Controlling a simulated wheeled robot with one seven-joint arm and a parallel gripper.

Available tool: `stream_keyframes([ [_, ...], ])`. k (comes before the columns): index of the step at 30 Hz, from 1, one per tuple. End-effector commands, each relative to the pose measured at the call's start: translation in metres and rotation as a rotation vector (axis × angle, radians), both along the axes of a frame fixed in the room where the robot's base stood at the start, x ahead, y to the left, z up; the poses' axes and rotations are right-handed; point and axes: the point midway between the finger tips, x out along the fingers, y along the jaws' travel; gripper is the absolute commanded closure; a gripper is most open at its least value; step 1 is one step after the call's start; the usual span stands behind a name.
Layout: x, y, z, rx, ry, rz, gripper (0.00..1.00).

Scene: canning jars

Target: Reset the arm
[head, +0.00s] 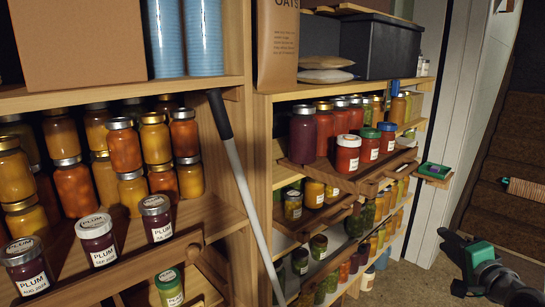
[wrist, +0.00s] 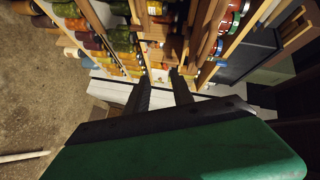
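My gripper (head: 457,264) is at the lower right of the head view, a dark hand with a green housing. It is in the air in front of the stairs and to the right of the shelves, apart from the jars. In the wrist view its two dark fingers (wrist: 162,88) stand apart with nothing held between them, so it is open and empty. The jar shelves show sideways beyond the fingers in that view.
The left shelf has plum jars (head: 97,240) at its front edge. A pole (head: 245,195) leans between the shelf units. Dark stairs (head: 505,190) rise at right.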

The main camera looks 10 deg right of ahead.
Motion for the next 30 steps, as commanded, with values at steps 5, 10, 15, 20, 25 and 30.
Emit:
stream_keyframes([
  [5,-0.021,-0.004,-0.069,-0.092,0.247,0.021,0.71],
  [10,-0.061,-0.001,-0.141,-0.143,0.523,0.07,0.71],
  [15,-0.121,0.014,-0.197,-0.148,0.803,0.142,0.71],
  [20,-0.173,0.056,-0.222,-0.136,1.064,0.273,0.71],
  [25,-0.2,0.12,-0.213,-0.156,1.288,0.429,0.71],
  [30,-0.183,0.171,-0.18,-0.313,1.353,0.525,0.71],
])
